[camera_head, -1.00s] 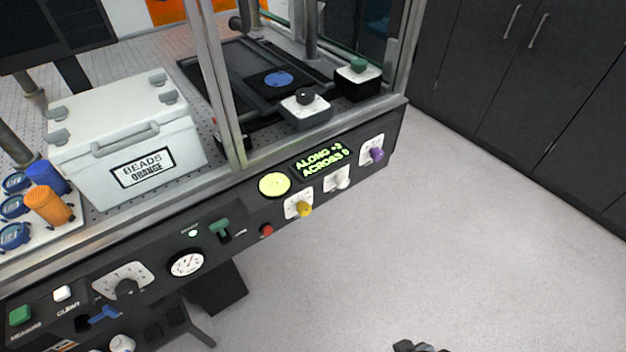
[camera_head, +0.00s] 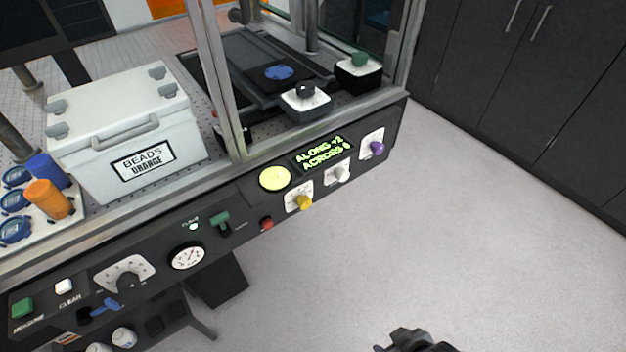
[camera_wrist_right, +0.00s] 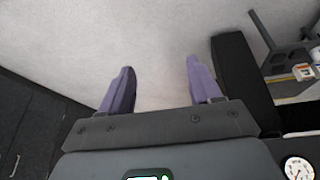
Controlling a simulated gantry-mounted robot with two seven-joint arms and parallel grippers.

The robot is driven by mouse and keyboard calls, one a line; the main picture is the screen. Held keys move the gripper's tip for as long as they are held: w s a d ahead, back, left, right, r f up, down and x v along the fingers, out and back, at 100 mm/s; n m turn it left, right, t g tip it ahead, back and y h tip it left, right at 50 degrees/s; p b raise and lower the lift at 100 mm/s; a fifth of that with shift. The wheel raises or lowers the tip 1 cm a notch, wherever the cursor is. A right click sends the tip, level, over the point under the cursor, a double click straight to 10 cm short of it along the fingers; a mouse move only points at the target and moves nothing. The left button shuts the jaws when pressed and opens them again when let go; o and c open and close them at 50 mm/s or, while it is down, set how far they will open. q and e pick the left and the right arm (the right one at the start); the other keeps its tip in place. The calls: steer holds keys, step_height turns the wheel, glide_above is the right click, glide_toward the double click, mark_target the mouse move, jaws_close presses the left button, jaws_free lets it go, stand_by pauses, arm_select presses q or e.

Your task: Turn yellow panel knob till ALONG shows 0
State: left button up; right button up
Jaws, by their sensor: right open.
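The yellow knob (camera_head: 305,203) sits on a white dial plate on the sloping front panel. The lit display (camera_head: 320,152) above it has ALONG and ACROSS lines; ALONG seems to show a 2, its sign too blurred to read, and ACROSS appears to show 0. My right gripper (camera_head: 405,338) is at the bottom edge, over the floor, well below and right of the yellow knob and touching nothing. In the right wrist view its two purple fingers (camera_wrist_right: 160,78) are apart and empty. My left gripper is out of view.
A white knob (camera_head: 340,175) and a purple knob (camera_head: 376,148) are right of the yellow one. A red button (camera_head: 266,223) and green lever (camera_head: 220,220) are left of it. A white BEADS ORANGE box (camera_head: 125,130) stands behind. The floor (camera_head: 440,220) before the panel is clear.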

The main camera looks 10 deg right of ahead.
steer(key=w+a+f+n+t+y, duration=0.1)
steer(key=w+a+f+n+t, duration=0.1)
steer(key=w+n+t, duration=0.3)
steer(key=n+t+y+p, duration=0.6)
steer(key=t+p, duration=0.1)
steer(key=p, duration=0.9)
glide_toward(307, 206)
steer(key=b+x, duration=0.1)
steer(key=x, duration=0.6)
steer(key=shift+w+r+b, duration=0.1)
steer(key=shift+w+b, duration=0.05)
steer(key=shift+b, duration=0.2)
steer(key=shift+x, duration=1.05)
steer(key=c, duration=1)
steer(key=shift+c, duration=0.2)
